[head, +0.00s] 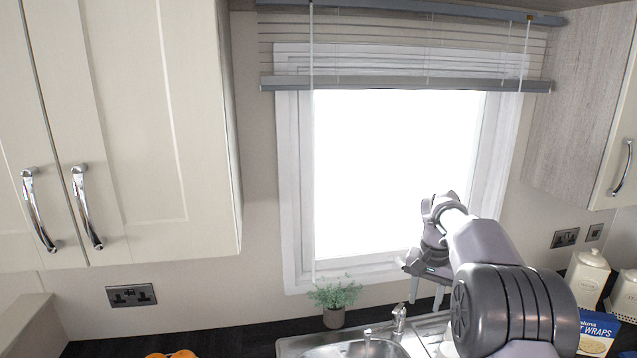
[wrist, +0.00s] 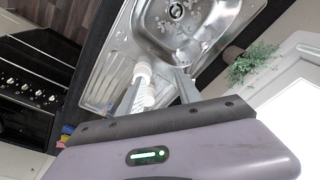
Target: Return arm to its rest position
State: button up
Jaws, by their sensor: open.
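My arm reaches up and forward from the lower right of the head view, in front of the window. My gripper (head: 427,298) points down beside the window's lower right part, above the sink area. In the wrist view its two fingers (wrist: 158,82) stand apart with nothing held between them. Behind the fingers, white items (wrist: 143,70) stand on the drainer of the steel sink (wrist: 205,45). The gripper's distance above them cannot be told exactly.
Cream wall cupboards (head: 150,110) hang at the left, and a wood-grain cupboard (head: 575,100) at the right. A potted plant (head: 334,300) stands by the window. A white canister (head: 587,276) and a blue wraps box (head: 597,330) stand right of my arm. A stove (wrist: 35,75) shows in the wrist view.

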jog(key=s+a+r+n+t+y+b, duration=0.1)
jog(key=s+a+b, duration=0.4)
jog(key=s, duration=0.2)
jog(key=s+a+r+t+b, duration=0.1)
jog(key=s+a+b, duration=0.3)
jog(key=s+b, duration=0.25)
jog(key=s+a+f+b, duration=0.2)
jog(key=s+f+b, duration=0.1)
jog(key=s+f, duration=0.2)
jog(key=s+a+f+t+y+b, duration=0.1)
jog(key=s+a+f+b, duration=0.1)
jog(key=s, duration=0.8)
jog(key=s+a+f+t+b, duration=0.1)
jog(key=s+a+f+b, duration=0.1)
jog(key=s+f+b, duration=0.2)
jog(key=s+f, duration=0.3)
jog(key=s, duration=0.1)
jog(key=shift+a+f+n, duration=0.3)
jog(key=shift+a+f, duration=0.05)
